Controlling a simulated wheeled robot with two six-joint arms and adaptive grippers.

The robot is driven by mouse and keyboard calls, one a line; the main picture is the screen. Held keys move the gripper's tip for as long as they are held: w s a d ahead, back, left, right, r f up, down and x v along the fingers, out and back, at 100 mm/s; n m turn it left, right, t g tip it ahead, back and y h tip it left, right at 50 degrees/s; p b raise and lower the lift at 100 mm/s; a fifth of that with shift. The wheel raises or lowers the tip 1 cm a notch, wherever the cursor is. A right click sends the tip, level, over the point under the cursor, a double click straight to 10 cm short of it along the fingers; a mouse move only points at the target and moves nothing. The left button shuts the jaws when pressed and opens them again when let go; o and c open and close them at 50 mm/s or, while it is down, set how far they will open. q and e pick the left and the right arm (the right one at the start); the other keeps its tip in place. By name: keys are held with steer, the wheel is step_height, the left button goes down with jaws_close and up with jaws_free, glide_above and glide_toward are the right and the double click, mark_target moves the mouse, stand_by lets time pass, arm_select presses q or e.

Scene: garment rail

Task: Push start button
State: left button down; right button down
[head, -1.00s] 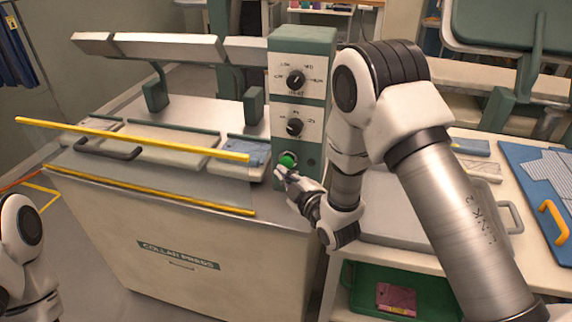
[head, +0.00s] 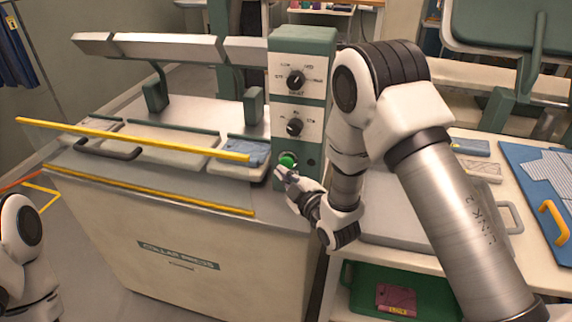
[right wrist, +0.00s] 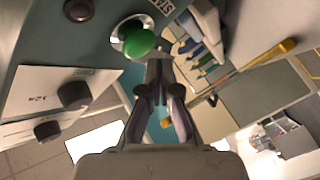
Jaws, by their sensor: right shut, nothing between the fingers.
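The green start button (head: 287,160) sits in a pale ring low on the front of the green control panel (head: 283,185). In the right wrist view the button (right wrist: 139,43) is a rounded green cap in a metal ring, just beyond the fingertips. My right gripper (head: 281,174) is shut and empty, its tips just below the button in the head view. In the right wrist view the shut fingers (right wrist: 159,66) are at the button's lower right; I cannot tell whether they touch it. My left gripper is out of view; only part of the left arm shows.
Two dark knobs (head: 295,80) (head: 294,127) are above the button on the panel, and a small dark round fitting is right of it. The collar press (head: 190,225) with yellow bars (head: 130,139) stands left. A side table (head: 395,235) stands right, with a green tray (head: 436,291) below.

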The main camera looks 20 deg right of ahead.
steer(key=shift+w, duration=0.1)
steer(key=shift+w+d, duration=0.25)
steer(key=shift+w+d+r, duration=0.1)
steer(key=shift+w+d, duration=0.25)
steer(key=shift+w, duration=0.15)
stand_by(0.8)
stand_by(0.4)
steer(key=shift+s+a+b, duration=0.4)
steer(key=shift+s+a, duration=0.2)
steer(key=shift+s, duration=0.25)
steer(key=s+a, duration=0.2)
steer(key=s, duration=0.2)
steer(key=shift+s+a, duration=0.1)
steer(key=shift+a, duration=0.3)
